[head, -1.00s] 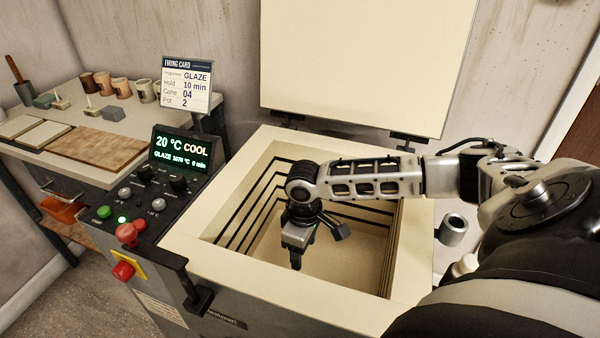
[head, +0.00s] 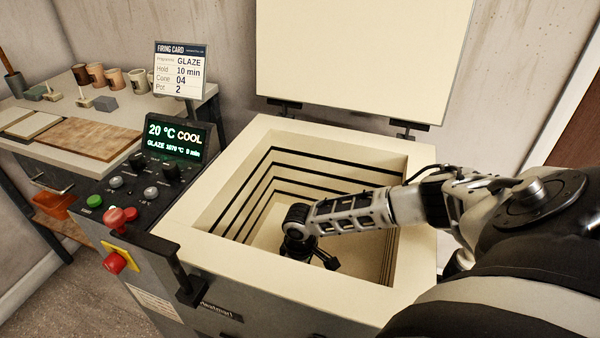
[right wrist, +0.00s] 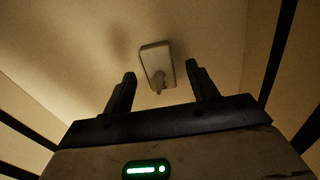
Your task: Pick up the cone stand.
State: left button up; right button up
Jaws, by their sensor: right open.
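The cone stand (right wrist: 156,66) is a small pale oblong block with a short cone piece on it. It lies on the kiln floor in the right wrist view, just beyond the fingertips and between their lines. My right gripper (right wrist: 160,73) is open and empty, with one finger on either side of the stand's near end and no visible contact. In the head view my right arm reaches down into the open kiln (head: 195,240). There its wrist hides the stand, and the fingertips are not clearly visible. My left gripper is out of view.
The kiln's walls surround my right wrist, and its lid (head: 365,50) stands open behind. The control panel (head: 175,140) reads 20 °C COOL. A bench (head: 25,150) at left holds cups, tiles and small stands. A firing card (head: 181,70) stands behind the panel.

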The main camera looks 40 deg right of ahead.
jog(key=shift+f, duration=0.4)
jog(key=c, duration=1.1)
jog(key=shift+r, duration=0.1)
